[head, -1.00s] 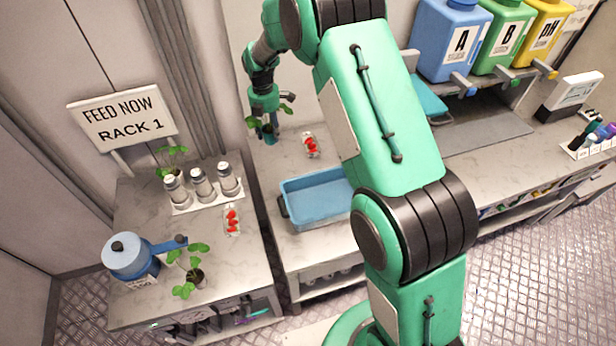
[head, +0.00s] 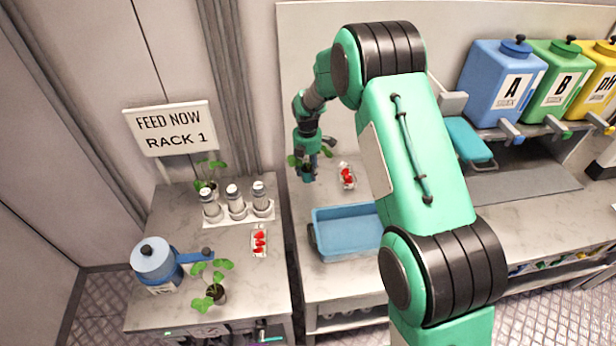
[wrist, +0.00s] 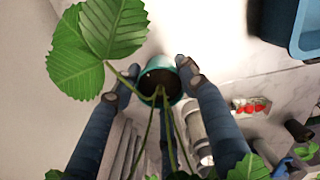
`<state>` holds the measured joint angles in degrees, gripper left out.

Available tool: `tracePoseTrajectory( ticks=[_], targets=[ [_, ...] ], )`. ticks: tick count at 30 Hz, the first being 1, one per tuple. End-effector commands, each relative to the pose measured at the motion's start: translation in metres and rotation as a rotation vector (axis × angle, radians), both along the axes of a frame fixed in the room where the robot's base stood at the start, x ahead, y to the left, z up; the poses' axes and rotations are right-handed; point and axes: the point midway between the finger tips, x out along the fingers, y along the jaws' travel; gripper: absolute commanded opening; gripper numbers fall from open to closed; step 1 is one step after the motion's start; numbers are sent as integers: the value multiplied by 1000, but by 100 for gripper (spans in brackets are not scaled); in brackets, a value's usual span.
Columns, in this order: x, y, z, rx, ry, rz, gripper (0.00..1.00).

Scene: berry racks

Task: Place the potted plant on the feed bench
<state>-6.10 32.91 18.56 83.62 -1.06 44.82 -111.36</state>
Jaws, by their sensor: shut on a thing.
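My gripper (head: 307,168) is shut on a potted plant with a small teal pot (wrist: 160,84) and broad green leaves (wrist: 98,40). In the head view it is over the back left of the right-hand grey bench (head: 325,283), near the gap between the benches. In the wrist view the fingers sit on both sides of the pot. I cannot tell whether the pot touches the bench. Another grey bench (head: 165,232) stands on the left below a sign (head: 168,128) reading "FEED NOW RACK 1".
The left bench holds a blue watering can (head: 153,262), two other plants (head: 215,293) (head: 207,187), several shakers in a white rack (head: 238,212) and a strawberry punnet (head: 259,241). A blue tray (head: 345,232) and another punnet (head: 347,176) are on the right bench.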

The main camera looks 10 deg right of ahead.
Motion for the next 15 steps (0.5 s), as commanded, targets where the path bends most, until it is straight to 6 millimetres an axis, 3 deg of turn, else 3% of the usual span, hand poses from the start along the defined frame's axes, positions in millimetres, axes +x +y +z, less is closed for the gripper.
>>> tracePoseTrajectory(
  ticks=[7, 15],
  targets=[
    [-1, 0, -28, 0, 2, 0, 15],
    [0, 0, -34, 0, 0, 0, 15]
  ],
)
